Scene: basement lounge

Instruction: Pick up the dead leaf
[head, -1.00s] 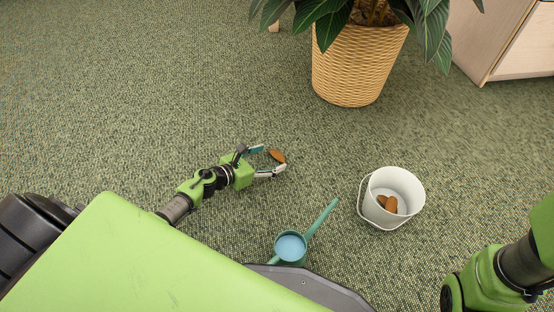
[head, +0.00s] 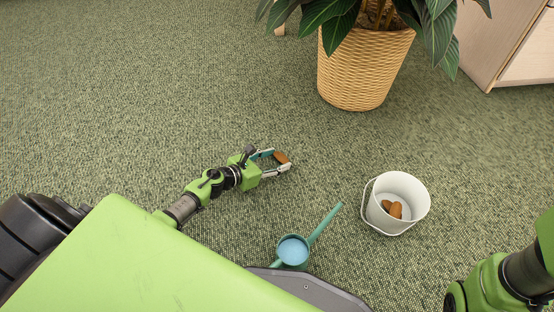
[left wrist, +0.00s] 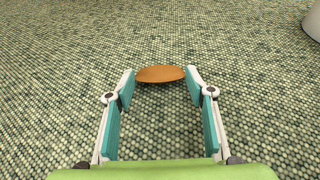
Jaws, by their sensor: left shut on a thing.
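The dead leaf (head: 282,157) is a brown-orange oval. It sits between the fingertips of my left gripper (head: 283,160), low over the carpet. In the left wrist view the leaf (left wrist: 160,74) spans the gap between the two fingertips (left wrist: 160,76), touching both, with its ends at the tips. My left gripper is shut on it. I cannot tell whether the leaf still touches the carpet. Part of my right arm shows at the lower right of the head view, but its gripper is out of view.
A white bucket (head: 417,215) with brown leaves (head: 393,209) inside stands to the right. A teal watering can (head: 293,250) with a long spout stands in front. A potted plant in a wicker basket (head: 362,70) and a wooden cabinet (head: 500,45) are behind. Carpet at left is clear.

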